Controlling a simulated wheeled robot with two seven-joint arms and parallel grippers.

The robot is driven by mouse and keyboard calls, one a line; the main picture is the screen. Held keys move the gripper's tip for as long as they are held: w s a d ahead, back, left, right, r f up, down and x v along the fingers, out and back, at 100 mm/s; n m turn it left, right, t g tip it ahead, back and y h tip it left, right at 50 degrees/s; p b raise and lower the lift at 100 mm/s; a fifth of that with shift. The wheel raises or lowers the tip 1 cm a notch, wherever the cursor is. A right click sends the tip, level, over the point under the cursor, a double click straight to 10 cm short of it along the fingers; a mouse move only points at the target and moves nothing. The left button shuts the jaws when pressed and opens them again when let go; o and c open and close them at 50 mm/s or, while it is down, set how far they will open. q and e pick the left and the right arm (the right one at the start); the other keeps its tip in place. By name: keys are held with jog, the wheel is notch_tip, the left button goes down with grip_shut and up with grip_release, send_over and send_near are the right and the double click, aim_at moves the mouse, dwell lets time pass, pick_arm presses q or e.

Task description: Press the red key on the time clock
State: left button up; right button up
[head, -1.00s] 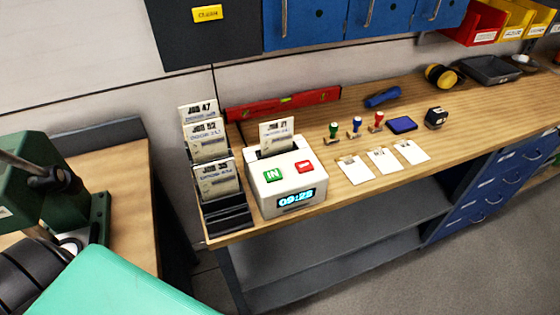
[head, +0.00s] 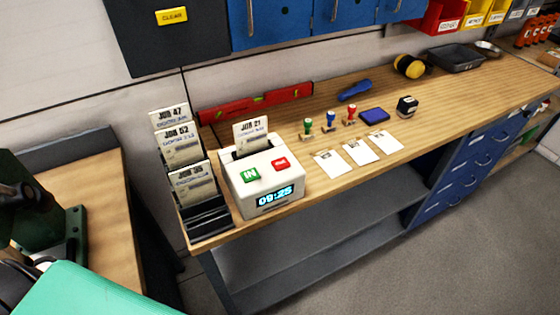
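The white time clock (head: 262,188) stands on the wooden bench near its left end. Its red key (head: 281,164) is on the sloped top at the right, beside a green key (head: 250,175) marked IN. The display (head: 274,195) below the keys reads 09:25. A card marked JOB 21 (head: 250,133) stands in the slot at the back of the clock. Neither of my grippers shows in the head view, and nothing covers the red key.
A dark rack (head: 206,215) with several job cards stands directly left of the clock. Stamps, a blue ink pad (head: 374,115) and white cards (head: 358,152) lie to the right. A red level (head: 256,102) lies behind. A green machine (head: 40,225) stands at the left. Floor at lower right is clear.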

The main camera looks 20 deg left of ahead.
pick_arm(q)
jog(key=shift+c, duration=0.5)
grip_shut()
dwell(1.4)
